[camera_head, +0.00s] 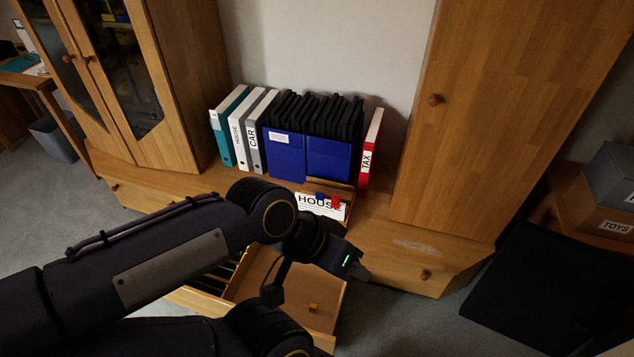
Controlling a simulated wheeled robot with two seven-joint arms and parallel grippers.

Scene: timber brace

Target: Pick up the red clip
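The red clip (336,201) is small and sits at the top right part of a white card marked HOUSE (308,203), beside a small blue clip (320,196). My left gripper (360,272) is in front of and below the card, over the open drawer, with a green light on its side. It is apart from the red clip. Its fingertips are dark and turned away, so I cannot tell whether they are open or shut. My dark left arm crosses the lower left and hides part of the cabinet. My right gripper is not visible.
Blue file boxes (284,156) and several binders, including a red TAX binder (371,148), stand behind the card. An open drawer (328,318) holds a small yellow-orange object (313,307). A tall wooden cabinet (500,120) stands close on the right.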

